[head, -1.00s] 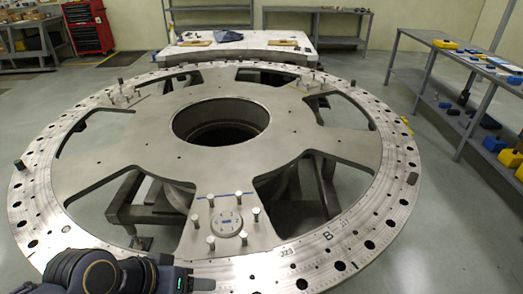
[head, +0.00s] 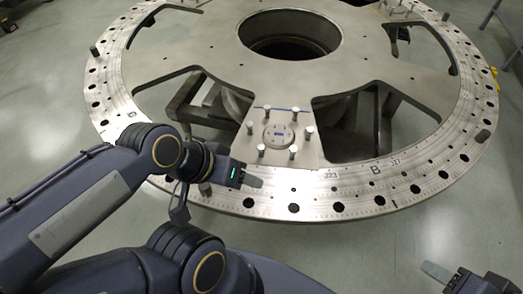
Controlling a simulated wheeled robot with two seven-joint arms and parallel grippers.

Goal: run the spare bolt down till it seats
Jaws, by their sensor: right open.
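Several silver bolts stand upright around a round disc (head: 279,136) on the near arm of the big turret plate (head: 212,45); one bolt (head: 309,132) is at the disc's right. I cannot tell which bolt is the spare, or whether any is seated. My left gripper (head: 253,181) is over the plate's near rim, left of and nearer than the bolts. It shows side-on, so its opening is unclear, and no bolt shows in it. My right gripper (head: 438,274) is at the bottom right, off the plate above the floor, open, partly cut off by the frame, with nothing seen in it.
The plate's rim has many holes and stamped marks. Large openings in the plate show a dark support frame (head: 200,105) below. The floor (head: 380,240) in front of the plate is clear.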

